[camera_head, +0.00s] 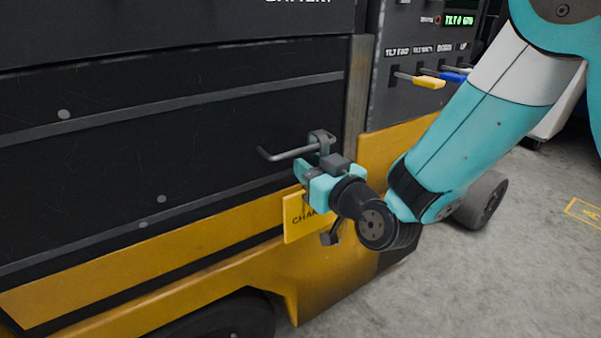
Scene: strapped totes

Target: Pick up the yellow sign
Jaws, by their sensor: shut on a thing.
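The exact contact between the jaws and the sign is hidden by the gripper body. A grey bent handle or hook (290,153) sticks out just above the gripper.
The truck's black side panel (180,150) and yellow lower frame (150,270) fill the left. A control panel with yellow (428,81) and blue (453,76) levers stands behind my arm. Grey floor (480,280) is clear at the lower right, beside a wheel (482,200).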

